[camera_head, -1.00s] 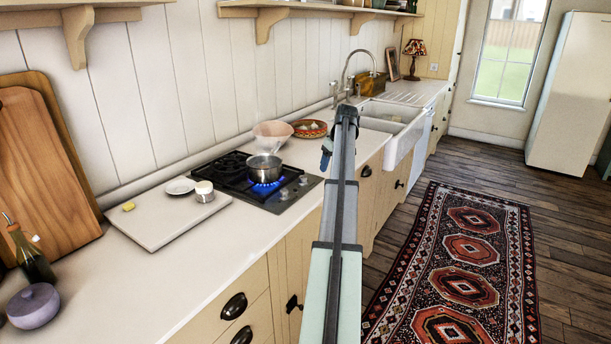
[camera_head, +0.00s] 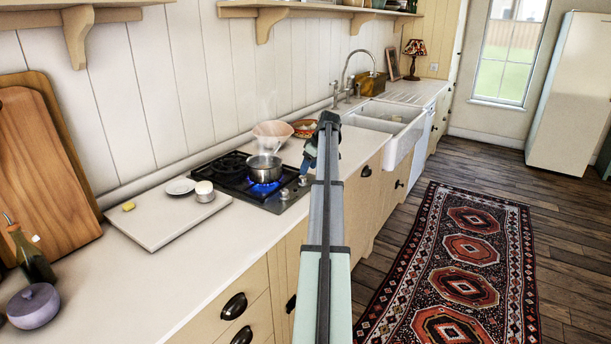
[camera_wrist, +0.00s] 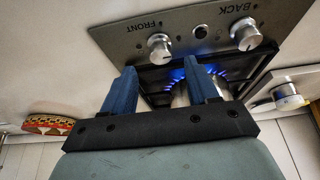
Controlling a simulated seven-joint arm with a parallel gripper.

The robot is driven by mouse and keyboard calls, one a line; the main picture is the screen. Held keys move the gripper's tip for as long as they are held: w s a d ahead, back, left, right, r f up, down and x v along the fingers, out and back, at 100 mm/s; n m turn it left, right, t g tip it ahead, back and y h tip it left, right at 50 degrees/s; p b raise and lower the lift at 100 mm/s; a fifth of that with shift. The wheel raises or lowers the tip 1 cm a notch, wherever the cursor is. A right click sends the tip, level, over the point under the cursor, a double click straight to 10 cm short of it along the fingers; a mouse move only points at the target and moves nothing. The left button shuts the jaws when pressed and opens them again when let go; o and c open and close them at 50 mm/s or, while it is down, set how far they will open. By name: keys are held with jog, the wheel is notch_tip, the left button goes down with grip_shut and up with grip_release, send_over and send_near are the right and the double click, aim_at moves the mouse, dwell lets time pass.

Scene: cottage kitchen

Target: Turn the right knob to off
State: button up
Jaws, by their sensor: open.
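The hob (camera_head: 262,204) has two silver knobs on its front strip. The right knob (camera_head: 303,181) shows in the wrist view as the one marked FRONT (camera_wrist: 159,45). The left knob (camera_head: 284,195) is marked BACK in the wrist view (camera_wrist: 246,34). A blue flame (camera_head: 262,184) burns under a steaming metal pot (camera_head: 263,165). My gripper (camera_head: 308,162) hangs above the hob's right edge, close to the right knob. In the wrist view its blue fingers (camera_wrist: 160,67) are apart and empty, with the right knob beyond the gap, not between them.
A white board (camera_head: 165,222) with a small metal cup (camera_head: 204,191) and a saucer (camera_head: 181,186) lies left of the hob. A pale bowl (camera_head: 273,132) and a patterned dish (camera_head: 306,129) stand behind. The sink (camera_head: 395,115) is farther right. The counter's front strip is clear.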

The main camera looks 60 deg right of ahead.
aim_at(303, 180)
jog(key=shift+x, duration=2.35)
jog(key=c, duration=1)
